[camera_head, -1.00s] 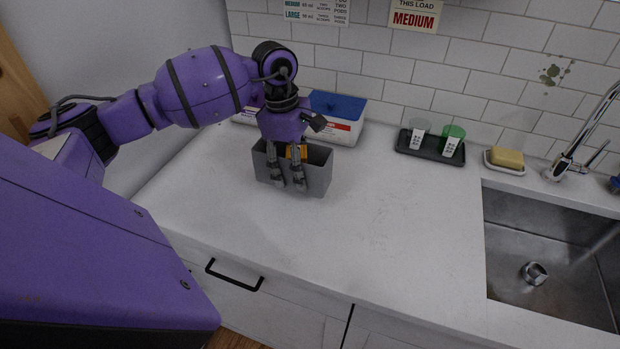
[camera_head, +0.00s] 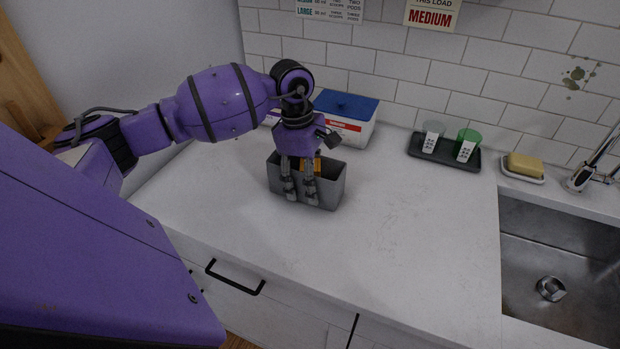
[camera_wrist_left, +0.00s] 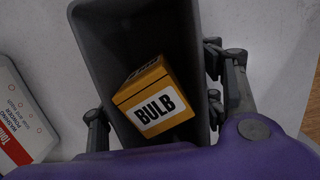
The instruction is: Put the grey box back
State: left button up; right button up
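The grey box (camera_head: 329,190) is an open, upright bin over the white counter, left of the sink. I cannot tell whether it touches the counter. My left gripper (camera_head: 300,190) comes down over it from above, with two fingers along its front wall. In the left wrist view, fingers lie on both sides of the grey box (camera_wrist_left: 110,55), and the gripper (camera_wrist_left: 165,100) looks shut on it across its narrow width. An orange carton marked BULB (camera_wrist_left: 155,98) is inside the box. My right gripper is not in view.
A white tub with a blue lid (camera_head: 350,125) stands behind the box by the tiled wall. A dark tray (camera_head: 447,154) with two small cups and a yellow soap bar (camera_head: 525,165) are right. The sink (camera_head: 560,245) is far right. The counter's middle is clear.

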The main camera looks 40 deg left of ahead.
pick_arm(q)
jog(key=shift+o, duration=0.8)
